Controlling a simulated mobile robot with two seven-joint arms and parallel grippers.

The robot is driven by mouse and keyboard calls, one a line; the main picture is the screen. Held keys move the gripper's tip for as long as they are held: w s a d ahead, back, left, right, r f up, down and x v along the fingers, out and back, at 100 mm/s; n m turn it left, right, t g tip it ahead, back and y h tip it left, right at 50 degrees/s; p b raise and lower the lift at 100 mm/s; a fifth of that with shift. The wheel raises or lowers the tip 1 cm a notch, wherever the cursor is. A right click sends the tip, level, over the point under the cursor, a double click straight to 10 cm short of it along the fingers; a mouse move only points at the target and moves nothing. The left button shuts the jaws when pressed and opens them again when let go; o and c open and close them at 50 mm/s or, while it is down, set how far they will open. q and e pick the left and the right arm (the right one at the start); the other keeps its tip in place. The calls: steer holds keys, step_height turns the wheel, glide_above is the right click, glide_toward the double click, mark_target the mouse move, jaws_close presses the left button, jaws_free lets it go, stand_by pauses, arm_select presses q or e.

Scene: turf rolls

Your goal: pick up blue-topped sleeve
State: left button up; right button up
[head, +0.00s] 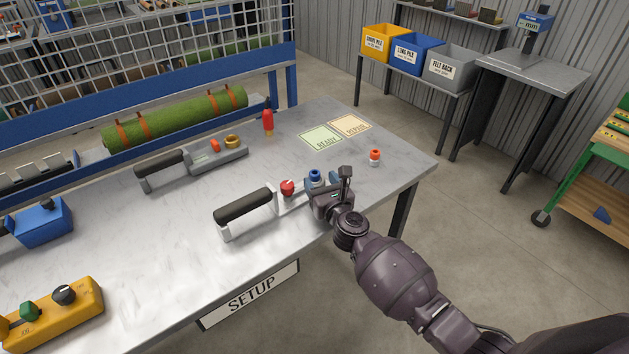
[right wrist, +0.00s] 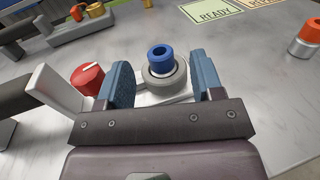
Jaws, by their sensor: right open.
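The blue-topped sleeve (head: 315,175) stands upright at the right end of the near handled tool, by the red knob. My right gripper (head: 326,184) is at this end of the tool. In the right wrist view the gripper (right wrist: 161,72) is open, one blue-padded finger on each side of the sleeve, with gaps visible. The sleeve's lower part is hidden in the ring. My left gripper is not in view.
A red knob (right wrist: 87,78) sits close beside my left-hand finger in the wrist view. A second handled tool (head: 190,162) lies behind. READY (head: 321,138) and REPAIR (head: 350,125) mats lie clear at the back.

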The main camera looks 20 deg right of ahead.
steer(key=shift+w+a, duration=0.1)
steer(key=shift+w, duration=1.1)
steer(key=c, duration=1)
steer(key=shift+c, duration=0.2)
